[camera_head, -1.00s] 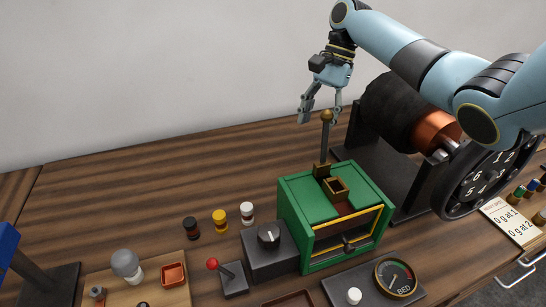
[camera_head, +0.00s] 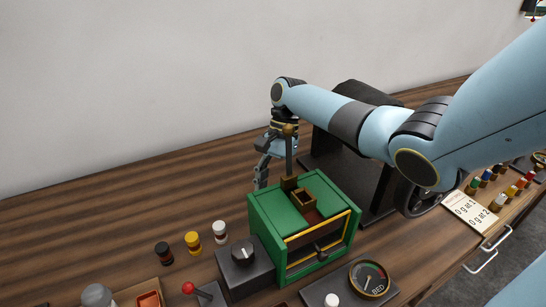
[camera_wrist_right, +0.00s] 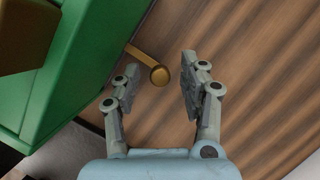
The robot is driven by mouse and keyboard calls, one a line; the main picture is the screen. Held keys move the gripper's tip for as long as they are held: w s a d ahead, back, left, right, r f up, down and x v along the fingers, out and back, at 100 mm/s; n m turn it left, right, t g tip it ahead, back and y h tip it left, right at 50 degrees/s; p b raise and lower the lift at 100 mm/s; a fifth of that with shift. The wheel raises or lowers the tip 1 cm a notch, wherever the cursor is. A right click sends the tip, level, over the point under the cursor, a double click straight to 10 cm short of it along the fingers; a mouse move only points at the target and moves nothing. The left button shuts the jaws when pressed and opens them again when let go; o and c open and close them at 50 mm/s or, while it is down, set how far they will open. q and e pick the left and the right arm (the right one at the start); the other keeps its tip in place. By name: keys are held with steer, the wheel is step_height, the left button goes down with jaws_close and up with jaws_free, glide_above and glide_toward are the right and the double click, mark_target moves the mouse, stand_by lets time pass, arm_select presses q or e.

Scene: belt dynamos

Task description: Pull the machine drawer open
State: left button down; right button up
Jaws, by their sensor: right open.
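The green machine (camera_head: 268,230) stands on the wooden bench, with a yellow-framed front (camera_head: 318,230). A dark handle (camera_head: 323,253) sits low on that front, which looks flush with the body; I cannot clearly make out the drawer's edges. My right gripper (camera_head: 262,180) is open and points down at the machine's back left. The post (camera_head: 289,155) with its brass knob overlaps my right wrist in the head view. In the right wrist view, a brass knob (camera_wrist_right: 160,75) on a rod shows between the spread fingers (camera_wrist_right: 158,86), with no clear contact. My left gripper is out of view.
A dark box with a dial (camera_head: 242,262) stands left of the machine, a gauge (camera_head: 369,278) at its front right. Several small jars (camera_head: 193,243) stand to the left. A black stand (camera_head: 345,170) is behind. The bench at the back left is clear.

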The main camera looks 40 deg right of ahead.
jaws_close()
stand_by(0.3)
